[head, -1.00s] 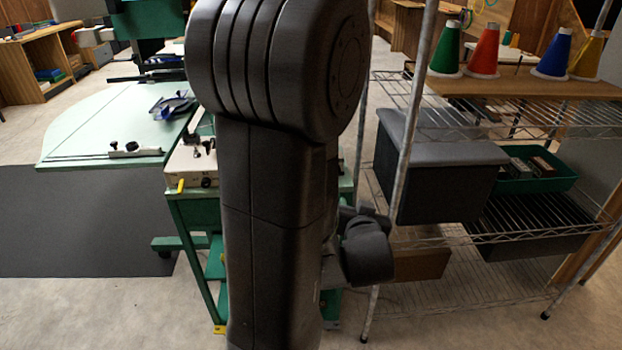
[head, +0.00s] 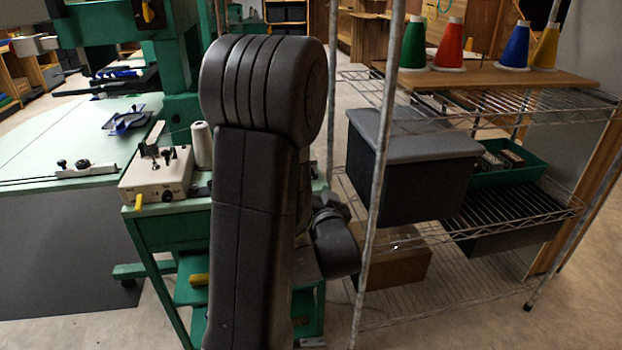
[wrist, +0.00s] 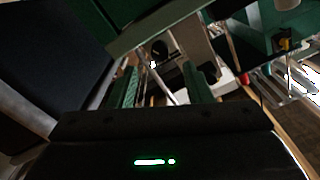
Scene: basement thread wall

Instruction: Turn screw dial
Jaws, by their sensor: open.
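A cream control box (head: 150,182) sits on the green machine stand at centre left in the head view. Several dark knobs and levers stand on its top, and a dark round knob (head: 167,195) is on its front. I cannot tell which of these is the screw dial. My gripper (wrist: 163,90) shows in the wrist view with its two fingers apart and nothing seen between them. It is hidden in the head view, where my arm blocks the right part of the stand. The wrist view is dark and tilted, so its distance to the box is unclear.
A wire shelf (head: 510,225) stands close on the right, with a dark lidded bin (head: 415,165), a green tray (head: 515,170) and several thread cones above. A white cone (head: 201,145) stands beside the box. Open floor lies at lower right.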

